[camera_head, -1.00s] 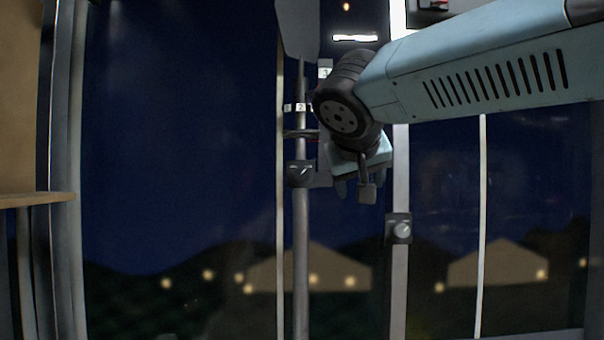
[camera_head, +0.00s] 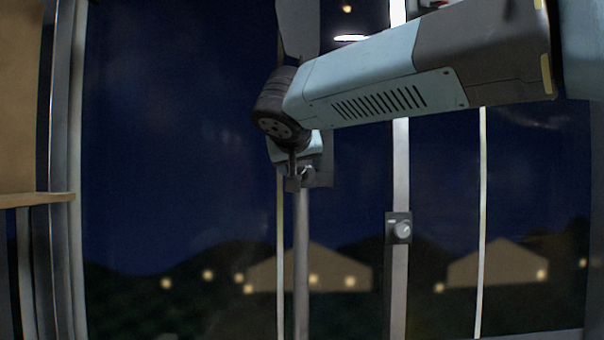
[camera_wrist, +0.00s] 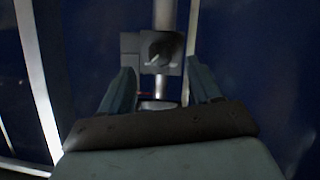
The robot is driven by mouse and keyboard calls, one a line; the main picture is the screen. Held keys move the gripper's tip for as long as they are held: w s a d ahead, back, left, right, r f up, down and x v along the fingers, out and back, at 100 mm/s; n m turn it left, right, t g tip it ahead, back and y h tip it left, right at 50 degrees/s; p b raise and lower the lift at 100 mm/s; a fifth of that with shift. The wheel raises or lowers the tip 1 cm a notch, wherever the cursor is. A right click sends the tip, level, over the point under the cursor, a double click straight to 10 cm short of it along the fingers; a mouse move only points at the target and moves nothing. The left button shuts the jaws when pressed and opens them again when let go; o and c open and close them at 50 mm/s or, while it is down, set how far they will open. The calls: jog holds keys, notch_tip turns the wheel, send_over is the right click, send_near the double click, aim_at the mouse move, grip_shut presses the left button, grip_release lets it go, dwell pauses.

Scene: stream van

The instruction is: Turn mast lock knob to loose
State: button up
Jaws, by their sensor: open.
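The mast lock knob (camera_wrist: 159,52) is a dark round knob on a dark block clamped to a grey upright pole, the mast (camera_wrist: 165,14). In the wrist view it sits beyond my gripper (camera_wrist: 161,84), centred between the two blue-grey fingers. The fingers are spread with nothing between them, and the knob looks apart from them. A small pale mark shows by the knob; its setting cannot be told. In the head view my gripper (camera_head: 307,172) is in front of the mast (camera_head: 301,240) and mostly hides the knob and its block.
Another knob on a dark plate (camera_head: 400,229) is on a second grey post to the right. A wooden shelf (camera_head: 38,199) is at the far left. Dark windows with lights lie behind the posts. The space left of the mast is clear.

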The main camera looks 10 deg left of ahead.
aim_at(301, 173)
jog(key=shift+x, duration=2.8)
jog(key=c, duration=1)
jog(key=shift+c, duration=0.2)
